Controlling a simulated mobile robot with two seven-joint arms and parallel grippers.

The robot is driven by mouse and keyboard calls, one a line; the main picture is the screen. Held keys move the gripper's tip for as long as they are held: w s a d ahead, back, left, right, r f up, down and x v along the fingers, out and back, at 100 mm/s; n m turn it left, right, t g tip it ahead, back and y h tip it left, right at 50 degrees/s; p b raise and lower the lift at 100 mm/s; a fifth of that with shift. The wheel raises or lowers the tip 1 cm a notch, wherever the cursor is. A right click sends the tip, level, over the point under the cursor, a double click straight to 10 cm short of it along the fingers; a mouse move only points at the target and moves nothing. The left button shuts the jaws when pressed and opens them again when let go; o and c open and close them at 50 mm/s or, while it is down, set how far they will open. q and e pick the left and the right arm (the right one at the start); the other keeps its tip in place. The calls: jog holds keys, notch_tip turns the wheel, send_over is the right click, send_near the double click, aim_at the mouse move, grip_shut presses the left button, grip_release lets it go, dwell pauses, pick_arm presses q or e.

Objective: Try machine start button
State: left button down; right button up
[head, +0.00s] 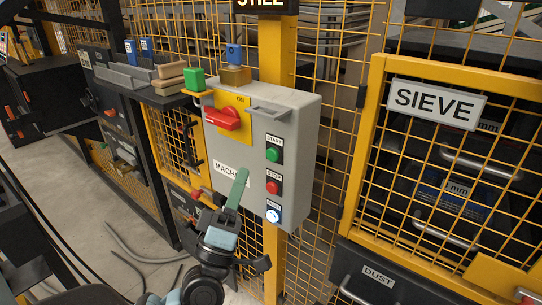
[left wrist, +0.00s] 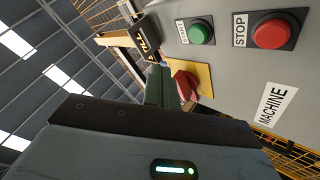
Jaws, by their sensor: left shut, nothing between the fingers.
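The green start button (head: 274,149) sits on the right part of the front of a grey control box (head: 300,115), under a START label. It also shows in the left wrist view (left wrist: 201,32). Below it are the red stop button (head: 273,186) and a reset button (head: 273,214) that looks white and blue. A red rotary switch (head: 222,118) on a yellow plate is at the upper left, by the word ON. My left gripper (head: 238,186) is shut and empty, its green fingers in front of the MACHINE label, left of and lower than the start button. Contact with the box cannot be told.
A yellow mesh fence with a SIEVE door (head: 437,104) stands to the right. A dark DUST drawer (head: 378,277) is below it. Green and blue-topped items stand on or beside the box top. A STILL sign (head: 264,4) hangs above. Hoses lie on the floor.

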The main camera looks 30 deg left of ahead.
aim_at(273, 155)
pick_arm(q)
jog(key=shift+w+d, duration=0.2)
jog(key=shift+w, duration=2.4)
jog(key=shift+w, duration=0.1)
jog(key=shift+w, duration=0.35)
jog(key=shift+w, duration=0.4)
dwell(0.7)
jog(key=shift+s, duration=0.85)
